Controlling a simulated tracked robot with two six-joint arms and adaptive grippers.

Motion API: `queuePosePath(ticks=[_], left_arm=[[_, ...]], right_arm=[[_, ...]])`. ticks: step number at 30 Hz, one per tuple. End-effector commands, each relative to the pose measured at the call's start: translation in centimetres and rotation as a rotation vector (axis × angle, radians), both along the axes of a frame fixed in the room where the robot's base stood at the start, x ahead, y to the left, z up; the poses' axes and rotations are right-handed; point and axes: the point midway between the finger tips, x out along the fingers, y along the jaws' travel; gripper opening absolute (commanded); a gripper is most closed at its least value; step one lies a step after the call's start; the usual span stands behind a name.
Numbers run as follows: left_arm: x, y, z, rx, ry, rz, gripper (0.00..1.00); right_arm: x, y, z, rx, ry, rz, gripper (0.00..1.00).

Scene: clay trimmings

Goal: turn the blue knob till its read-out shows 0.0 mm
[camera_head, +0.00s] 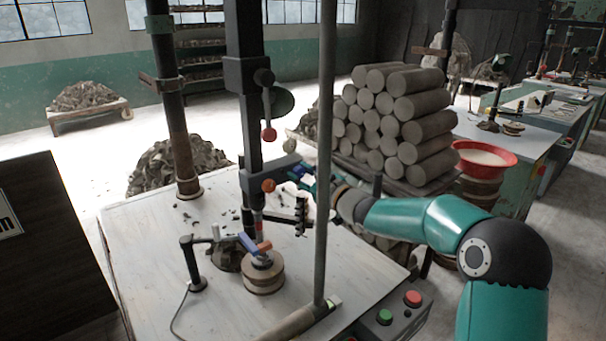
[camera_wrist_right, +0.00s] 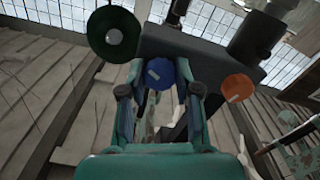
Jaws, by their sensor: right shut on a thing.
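The blue knob (camera_wrist_right: 160,75) shows in the right wrist view, on the dark machine head, with a pale mark on its face. My right gripper (camera_wrist_right: 161,88) has its teal fingers on either side of the knob and is shut on it. In the head view the right gripper (camera_head: 304,180) is at the column's side, and a small blue patch of the knob (camera_head: 296,172) shows by it. No read-out figure is legible in either view. My left gripper is not in view.
An orange knob (camera_wrist_right: 238,88) and a dark green knob (camera_wrist_right: 113,33) flank the blue one. A red-tipped lever (camera_head: 268,134) is above on the column. A grey upright pole (camera_head: 326,130) stands in front of my right forearm. Stacked clay logs (camera_head: 385,120) are behind.

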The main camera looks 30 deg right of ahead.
Motion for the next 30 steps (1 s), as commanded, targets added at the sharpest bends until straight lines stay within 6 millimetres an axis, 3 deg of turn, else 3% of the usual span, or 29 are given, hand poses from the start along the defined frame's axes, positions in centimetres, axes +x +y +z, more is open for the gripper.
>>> queuePosePath(ticks=[30], left_arm=[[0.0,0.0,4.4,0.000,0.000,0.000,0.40]], right_arm=[[0.0,-0.1,0.0,0.738,0.059,-0.001,0.00]])
